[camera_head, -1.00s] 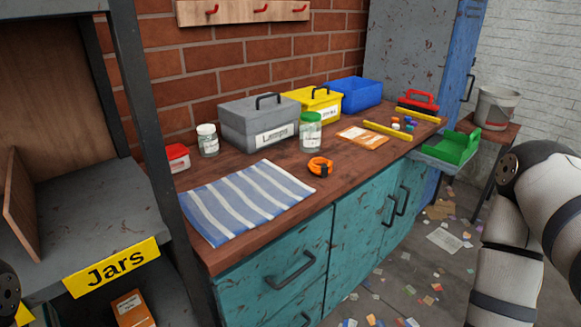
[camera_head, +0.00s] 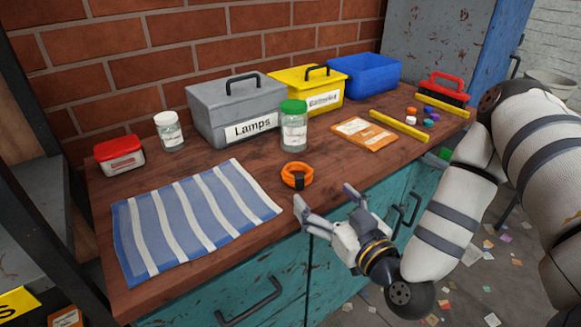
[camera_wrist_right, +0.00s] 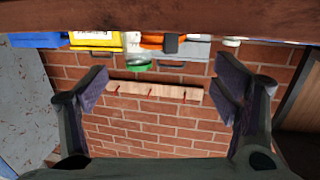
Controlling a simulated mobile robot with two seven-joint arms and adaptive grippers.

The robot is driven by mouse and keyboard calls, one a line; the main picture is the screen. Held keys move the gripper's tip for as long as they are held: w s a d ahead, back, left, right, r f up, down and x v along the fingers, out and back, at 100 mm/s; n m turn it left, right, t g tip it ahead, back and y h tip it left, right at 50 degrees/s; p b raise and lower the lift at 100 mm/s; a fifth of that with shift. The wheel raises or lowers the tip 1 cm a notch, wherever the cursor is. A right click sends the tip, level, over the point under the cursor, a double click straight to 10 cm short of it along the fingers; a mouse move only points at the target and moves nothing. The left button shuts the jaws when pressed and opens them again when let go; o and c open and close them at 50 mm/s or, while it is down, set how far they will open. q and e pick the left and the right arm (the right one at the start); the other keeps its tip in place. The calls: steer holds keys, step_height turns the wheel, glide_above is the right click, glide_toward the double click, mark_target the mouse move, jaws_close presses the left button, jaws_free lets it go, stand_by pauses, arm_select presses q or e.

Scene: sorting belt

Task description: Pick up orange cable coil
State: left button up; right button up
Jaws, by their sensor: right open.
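The orange cable coil (camera_head: 286,178), with a black strap, lies flat on the brown workbench (camera_head: 262,240) near its front edge, right of the striped cloth. In the right wrist view, which is upside down, the orange coil (camera_wrist_right: 150,42) shows near the top middle, partly cut off by the bench edge. My right gripper (camera_head: 323,197) is open and empty at the front edge of the bench. It is just right of and nearer than the coil, not touching it. Its spread fingers (camera_wrist_right: 160,92) show in the wrist view. My left gripper is not in view.
A blue striped cloth (camera_head: 190,215) lies left of the coil. A green-lidded jar (camera_head: 293,133) stands behind it. Grey (camera_head: 215,108), yellow (camera_head: 318,82) and blue (camera_head: 365,78) boxes line the wall. An orange packet (camera_head: 362,134) lies to the right.

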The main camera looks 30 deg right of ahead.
mark_target(301, 174)
steer(key=w, duration=0.7)
steer(key=w+d+b, duration=0.1)
steer(key=w, duration=0.3)
steer(key=shift+w+f, duration=0.3)
steer(key=shift+w, duration=0.05)
steer(key=c, duration=1.4)
